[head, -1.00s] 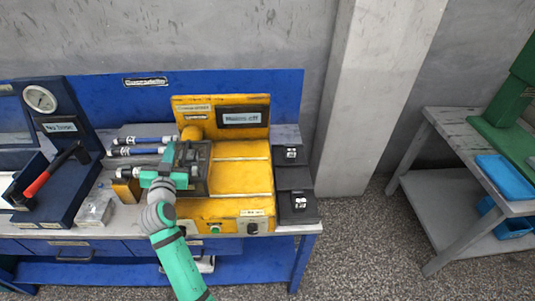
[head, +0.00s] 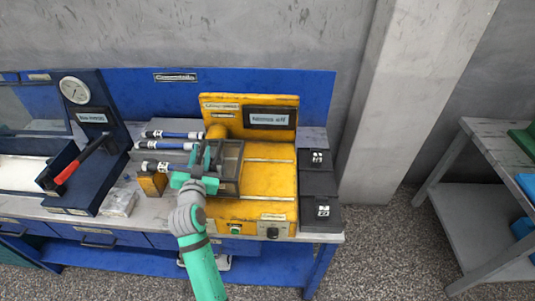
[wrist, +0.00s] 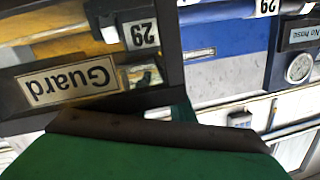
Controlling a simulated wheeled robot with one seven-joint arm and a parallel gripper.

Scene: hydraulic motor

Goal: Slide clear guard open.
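The clear guard (head: 229,163) is a dark-framed, see-through box at the left end of the yellow machine (head: 270,180). Its upside-down "Guard" label (wrist: 68,80) shows close up in the wrist view. My gripper (head: 197,168) is at the guard's left side, very near its frame. In the wrist view a green finger with a dark pad (wrist: 150,130) lies just below the guard's frame. I cannot tell whether the fingers hold the guard. The yellow bed to the right of the guard is uncovered, with rails along it.
Several hose ends (head: 170,146) lie left of the guard. Black boxes (head: 319,187) stand right of the machine. A grey pillar (head: 412,100) stands beyond the bench.

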